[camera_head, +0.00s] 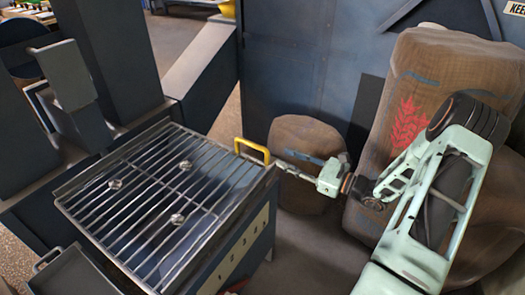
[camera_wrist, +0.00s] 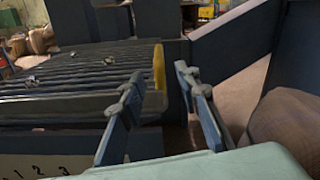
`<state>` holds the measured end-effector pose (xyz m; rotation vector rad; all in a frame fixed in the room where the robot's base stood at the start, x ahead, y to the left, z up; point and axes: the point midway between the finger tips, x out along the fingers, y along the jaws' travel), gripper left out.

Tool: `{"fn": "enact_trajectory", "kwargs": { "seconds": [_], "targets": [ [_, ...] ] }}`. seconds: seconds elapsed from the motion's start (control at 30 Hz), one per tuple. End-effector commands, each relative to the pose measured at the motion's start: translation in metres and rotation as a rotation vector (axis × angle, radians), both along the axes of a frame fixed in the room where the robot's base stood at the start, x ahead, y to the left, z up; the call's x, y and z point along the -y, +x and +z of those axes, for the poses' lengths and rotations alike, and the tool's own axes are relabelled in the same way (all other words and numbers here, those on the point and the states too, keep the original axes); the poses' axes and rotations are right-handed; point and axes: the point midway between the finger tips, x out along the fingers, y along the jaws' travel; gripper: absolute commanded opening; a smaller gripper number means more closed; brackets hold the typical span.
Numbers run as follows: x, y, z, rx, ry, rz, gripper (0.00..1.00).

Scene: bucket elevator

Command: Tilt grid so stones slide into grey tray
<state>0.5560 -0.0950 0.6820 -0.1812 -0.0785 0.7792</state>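The grid (camera_head: 150,205) is a rack of metal bars on a dark box, and it looks about level. Three small grey stones lie on it: one at the left (camera_head: 114,184), one at the back (camera_head: 186,165) and one nearer the front (camera_head: 177,219). A yellow handle (camera_head: 252,150) stands on its right edge. My gripper (camera_head: 278,165) is just right of this handle. In the wrist view my gripper (camera_wrist: 159,72) is open, and the yellow handle (camera_wrist: 158,68) appears between its fingers; contact cannot be told. The grey tray (camera_head: 75,275) is at the lower left, partly cut off.
A small brown sack (camera_head: 303,140) stands behind my gripper. A large sack with a red print (camera_head: 445,70) stands behind my arm. Dark blue columns (camera_head: 110,50) rise beyond the grid, with a blue wall (camera_head: 300,70) at the back.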

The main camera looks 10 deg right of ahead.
Motion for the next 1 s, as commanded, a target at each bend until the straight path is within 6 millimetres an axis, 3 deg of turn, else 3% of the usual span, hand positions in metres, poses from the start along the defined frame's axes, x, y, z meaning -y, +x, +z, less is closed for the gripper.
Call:
{"fn": "enact_trajectory", "kwargs": {
  "seconds": [0.53,1.0],
  "targets": [
    [-0.065,0.063,-0.001,0.001,-0.004,0.005,0.3],
    [-0.075,0.074,0.0,0.0,-0.004,0.004,0.3]
  ]
}}
